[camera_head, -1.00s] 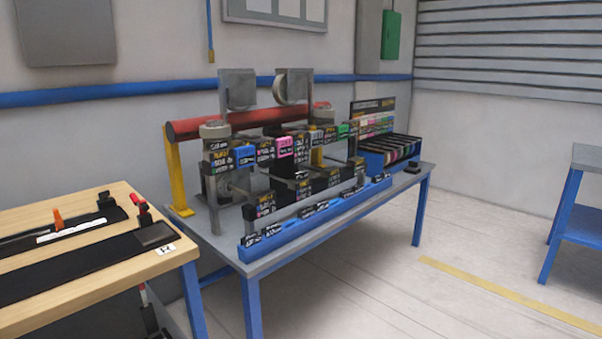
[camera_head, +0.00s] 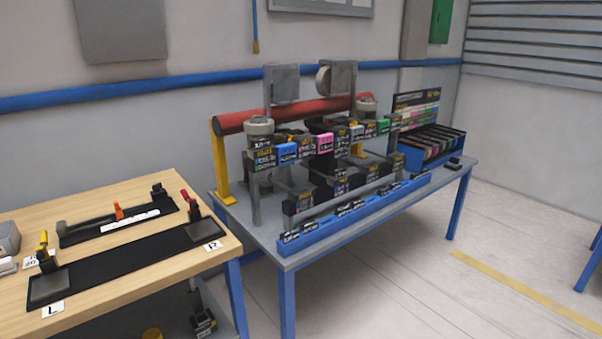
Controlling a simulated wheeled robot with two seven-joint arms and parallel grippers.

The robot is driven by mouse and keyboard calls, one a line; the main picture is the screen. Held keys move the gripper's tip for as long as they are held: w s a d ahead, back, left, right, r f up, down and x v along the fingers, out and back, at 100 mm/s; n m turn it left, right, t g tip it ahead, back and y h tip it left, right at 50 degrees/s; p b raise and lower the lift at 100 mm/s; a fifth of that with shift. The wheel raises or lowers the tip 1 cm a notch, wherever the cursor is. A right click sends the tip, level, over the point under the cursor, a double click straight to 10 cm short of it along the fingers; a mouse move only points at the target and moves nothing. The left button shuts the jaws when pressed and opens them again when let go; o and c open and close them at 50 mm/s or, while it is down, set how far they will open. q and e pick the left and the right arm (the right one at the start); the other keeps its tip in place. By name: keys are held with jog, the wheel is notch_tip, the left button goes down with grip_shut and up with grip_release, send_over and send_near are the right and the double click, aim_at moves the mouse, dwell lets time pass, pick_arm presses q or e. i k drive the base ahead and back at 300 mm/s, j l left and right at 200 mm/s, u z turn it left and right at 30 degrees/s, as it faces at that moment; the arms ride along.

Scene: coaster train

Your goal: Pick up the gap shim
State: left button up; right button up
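I cannot pick out the gap shim for certain in the head view. A small dark block (camera_head: 454,162) lies alone on the right end of the grey table (camera_head: 262,238); it is too small to identify. On the wooden bench (camera_head: 130,272) at left, a long black mat (camera_head: 130,262) lies between labels L and R, with a yellow-and-black piece (camera_head: 45,258) at its left end and a red-handled piece (camera_head: 190,203) at its right. Behind it is a black tray (camera_head: 95,230) with a white strip and an orange piece (camera_head: 118,211). Neither gripper is in view.
The grey table carries a rack of labelled blocks (camera_head: 325,143), a blue front rail (camera_head: 350,214), a red roller (camera_head: 290,114) on a yellow post (camera_head: 220,160) and a blue sample bin (camera_head: 432,147). Open floor (camera_head: 400,280) lies in front and to the right.

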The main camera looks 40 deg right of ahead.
aim_at(337, 172)
jog(key=l+u, duration=0.3)
jog(key=l, duration=0.3)
jog(key=l+u, duration=0.3)
jog(key=l, duration=0.25)
jog(key=k+l+u, duration=0.1)
jog(key=l+u, duration=0.2)
jog(key=l, duration=0.25)
